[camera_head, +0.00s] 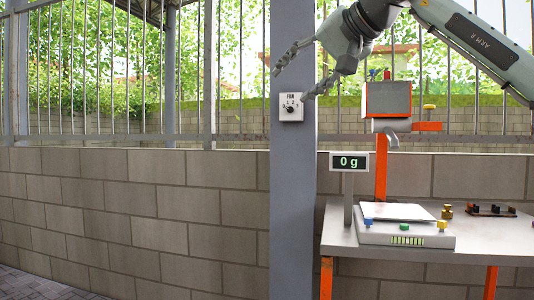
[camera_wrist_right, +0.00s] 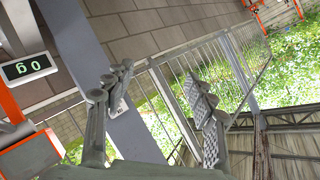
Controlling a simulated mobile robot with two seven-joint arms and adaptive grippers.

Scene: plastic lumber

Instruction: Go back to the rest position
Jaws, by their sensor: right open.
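My right gripper (camera_head: 296,76) is raised in front of the grey post, with its arm coming in from the upper right. Its two fingers are spread apart and hold nothing. In the right wrist view the open fingers of the right gripper (camera_wrist_right: 160,100) show on both sides, with only background between them. In the head view the lower finger is close to the fan dial (camera_head: 291,107) on the post; I cannot tell whether they touch. My left gripper is in neither view.
A grey table (camera_head: 340,232) at the right holds a scale (camera_head: 400,214) with a display (camera_head: 349,162) reading 0 g. Small brass weights (camera_head: 447,212) stand beside it. An orange and grey machine (camera_head: 388,100) rises behind. A grey post (camera_head: 291,200) and block wall (camera_head: 130,215) stand left.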

